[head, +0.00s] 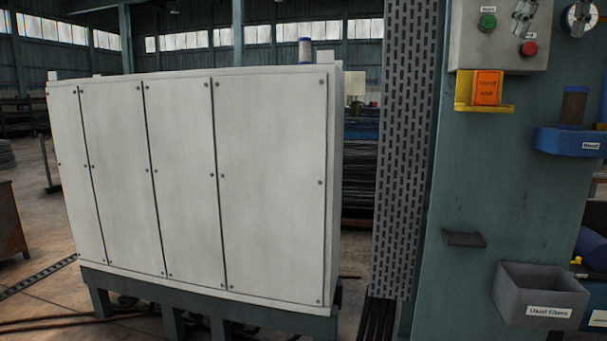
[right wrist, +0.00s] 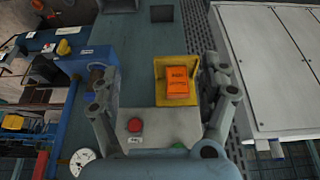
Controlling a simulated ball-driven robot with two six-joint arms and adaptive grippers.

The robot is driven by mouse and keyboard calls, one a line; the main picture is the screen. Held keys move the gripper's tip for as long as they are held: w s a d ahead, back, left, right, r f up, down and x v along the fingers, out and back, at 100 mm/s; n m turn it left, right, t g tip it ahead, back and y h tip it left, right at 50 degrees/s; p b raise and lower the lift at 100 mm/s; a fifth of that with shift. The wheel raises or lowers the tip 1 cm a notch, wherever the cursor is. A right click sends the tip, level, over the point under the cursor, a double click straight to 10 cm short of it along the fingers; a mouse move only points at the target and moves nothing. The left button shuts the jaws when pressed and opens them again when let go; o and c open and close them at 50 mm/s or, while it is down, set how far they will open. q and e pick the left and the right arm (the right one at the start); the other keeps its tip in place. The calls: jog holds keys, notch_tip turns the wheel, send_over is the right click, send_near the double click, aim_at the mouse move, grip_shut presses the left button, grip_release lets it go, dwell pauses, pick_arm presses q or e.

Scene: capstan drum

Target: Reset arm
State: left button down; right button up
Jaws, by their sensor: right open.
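An orange block (head: 487,88) with dark lettering stands in a yellow holder (head: 463,90) on the teal machine face, below a grey control box (head: 465,45). The lettering is too small to read surely. In the right wrist view the orange block (right wrist: 178,82) and yellow holder (right wrist: 160,94) appear between the fingers of my right gripper (right wrist: 160,76). Its fingers are spread wide and hold nothing. I cannot tell the distance from the fingers to the block. My left gripper is in neither view.
The control box carries a green button (head: 488,21) and a red button (head: 529,48). A blue bracket (head: 570,142) juts out at right. A grey bin (head: 540,293) labelled "Used filters" hangs below. White cabinets (head: 180,180) and a perforated panel (head: 405,150) stand to the left.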

notch_tip(320, 180, down, 33)
jog(key=s+a+g+b, duration=0.2)
jog(key=g+b, duration=0.3)
jog(key=b, duration=0.1)
jog(key=s+a+f+g+b, duration=0.15)
jog(key=s+f, duration=0.25)
jog(key=f, duration=0.7)
jog(key=s+f+n+b, duration=0.1)
jog(key=s+f+b, duration=0.15)
jog(key=f, duration=0.85)
jog(key=s+a+f+g+b, duration=0.1)
jog(key=s+f, duration=0.4)
jog(key=f, duration=0.7)
jog(key=s+a+f+n+g+b, duration=0.1)
jog(key=s+f+b, duration=0.2)
jog(key=s+f, duration=0.9)
jog(key=s+a+f+g+b, duration=0.1)
jog(key=s+f+b, duration=0.2)
jog(key=s+f, duration=0.9)
jog(key=s+a+f+n+t+b, duration=0.1)
jog(key=s+a+f+b, duration=0.25)
jog(key=s+f, duration=1.1)
jog(key=s+a+f+t+b, duration=0.2)
jog(key=s+f+b, duration=0.2)
jog(key=s+f, duration=1)
jog(key=w+r+t, duration=0.2)
jog(key=w+t, duration=0.1)
jog(key=shift+w+d+r, duration=0.1)
jog(key=shift+w+r, duration=0.15)
jog(key=shift+w, duration=0.05)
